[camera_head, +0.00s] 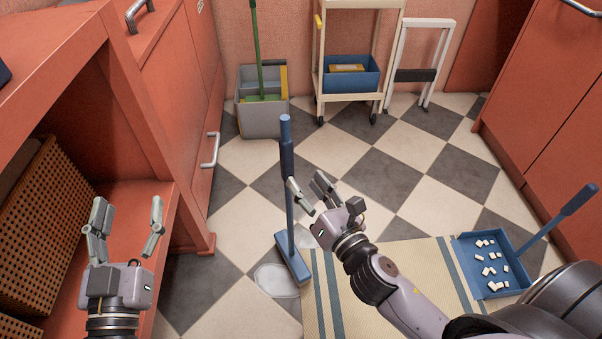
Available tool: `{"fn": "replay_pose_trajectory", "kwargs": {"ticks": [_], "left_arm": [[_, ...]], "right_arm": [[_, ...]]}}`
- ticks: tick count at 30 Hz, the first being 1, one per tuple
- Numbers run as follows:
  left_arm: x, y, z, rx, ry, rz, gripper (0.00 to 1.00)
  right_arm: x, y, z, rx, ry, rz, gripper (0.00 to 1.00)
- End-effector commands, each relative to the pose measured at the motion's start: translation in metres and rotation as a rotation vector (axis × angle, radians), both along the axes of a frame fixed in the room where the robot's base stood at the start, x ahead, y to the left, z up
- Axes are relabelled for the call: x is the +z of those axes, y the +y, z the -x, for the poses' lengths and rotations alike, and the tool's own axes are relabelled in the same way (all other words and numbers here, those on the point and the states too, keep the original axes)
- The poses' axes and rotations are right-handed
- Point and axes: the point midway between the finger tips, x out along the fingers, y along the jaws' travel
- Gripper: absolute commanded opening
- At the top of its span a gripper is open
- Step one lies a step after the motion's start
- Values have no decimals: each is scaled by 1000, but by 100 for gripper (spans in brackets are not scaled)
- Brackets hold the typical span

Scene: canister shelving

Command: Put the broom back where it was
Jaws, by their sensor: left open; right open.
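The blue broom (287,160) stands nearly upright on the checkered floor, its head (293,260) at the left edge of the striped mat. My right gripper (308,186) is open beside the handle, just to its right. One finger overlaps the handle's edge in the picture; I cannot tell whether it touches. My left gripper (126,215) is open and empty at the lower left, in front of the orange shelving and well away from the broom.
A grey bucket (262,122) holds a green-handled mop. A cart (349,105) and folded step stool (421,62) stand at the back. Pale patches (277,281) mark the floor. The middle floor is clear.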

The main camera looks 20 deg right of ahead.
Motion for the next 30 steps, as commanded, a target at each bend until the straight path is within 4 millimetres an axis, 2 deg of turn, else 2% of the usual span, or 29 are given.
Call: {"fn": "replay_pose_trajectory", "kwargs": {"ticks": [1, 9, 12, 16, 18, 21, 24, 30], "left_arm": [[0, 0, 0, 0, 0, 0, 61], [0, 0, 0, 0, -1, 0, 61], [0, 0, 0, 0, -1, 0, 61], [0, 0, 0, 0, -1, 0, 61], [0, 0, 0, 0, -1, 0, 61], [0, 0, 0, 0, -1, 0, 61], [0, 0, 0, 0, -1, 0, 61], [0, 0, 0, 0, -1, 1, 61]], "right_arm": [[6, 5, 2, 9, 23, -191, 44], [47, 31, 14, 93, 197, -1394, 44], [65, 36, 19, 139, 269, -1819, 44], [86, 40, 25, 202, 361, -2270, 44], [94, 41, 27, 230, 401, -2444, 44], [102, 41, 29, 260, 443, -2604, 44], [105, 42, 30, 274, 463, -2673, 44], [106, 42, 30, 274, 466, -2683, 44]]}}
